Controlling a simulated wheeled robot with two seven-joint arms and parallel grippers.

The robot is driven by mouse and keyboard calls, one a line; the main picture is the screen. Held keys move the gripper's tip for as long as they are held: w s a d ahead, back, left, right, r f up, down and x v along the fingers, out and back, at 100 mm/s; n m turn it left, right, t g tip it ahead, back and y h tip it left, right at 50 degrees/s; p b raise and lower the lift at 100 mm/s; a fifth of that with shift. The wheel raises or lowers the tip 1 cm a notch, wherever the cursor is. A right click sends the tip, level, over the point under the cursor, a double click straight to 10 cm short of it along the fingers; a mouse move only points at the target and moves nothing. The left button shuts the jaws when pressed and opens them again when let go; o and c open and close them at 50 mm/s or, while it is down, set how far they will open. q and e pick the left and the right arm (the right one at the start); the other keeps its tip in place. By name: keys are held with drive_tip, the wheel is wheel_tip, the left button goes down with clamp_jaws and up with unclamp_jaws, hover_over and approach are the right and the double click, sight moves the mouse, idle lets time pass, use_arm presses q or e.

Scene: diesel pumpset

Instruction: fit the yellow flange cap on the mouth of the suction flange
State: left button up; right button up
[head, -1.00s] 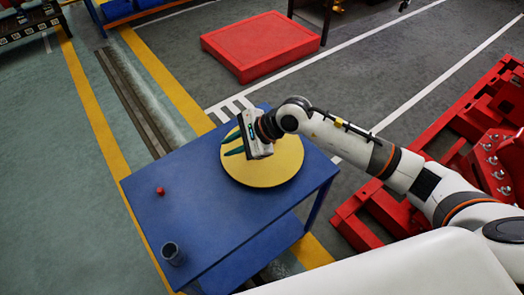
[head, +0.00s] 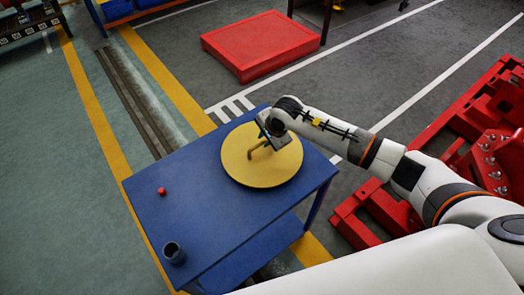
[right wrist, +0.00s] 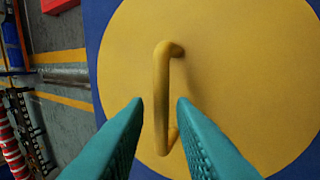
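The yellow flange cap (head: 270,172) lies flat on the blue table (head: 190,215), its bar handle (head: 256,151) on top. In the right wrist view the cap (right wrist: 230,70) fills most of the picture, with the handle (right wrist: 162,95) standing up from its middle. My right gripper (head: 265,130) is over the far part of the cap in the head view. In the right wrist view its teal fingers (right wrist: 161,102) are apart, one on each side of the handle in the picture, with gaps between. I cannot make out the suction flange's mouth. My left gripper is out of view.
A small red piece (head: 162,191) and a dark cup (head: 173,252) stand on the table's left part. A red platform (head: 262,42) lies on the floor behind. Red steel frames with bolts (head: 492,160) stand at the right. The floor left of the table is clear.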

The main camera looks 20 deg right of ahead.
sight(262, 142)
drive_tip(key=x, duration=0.4)
drive_tip(key=shift+s+a, duration=0.15)
drive_tip(key=shift+a, duration=0.05)
clamp_jaws()
drive_tip(key=shift+r, duration=0.1)
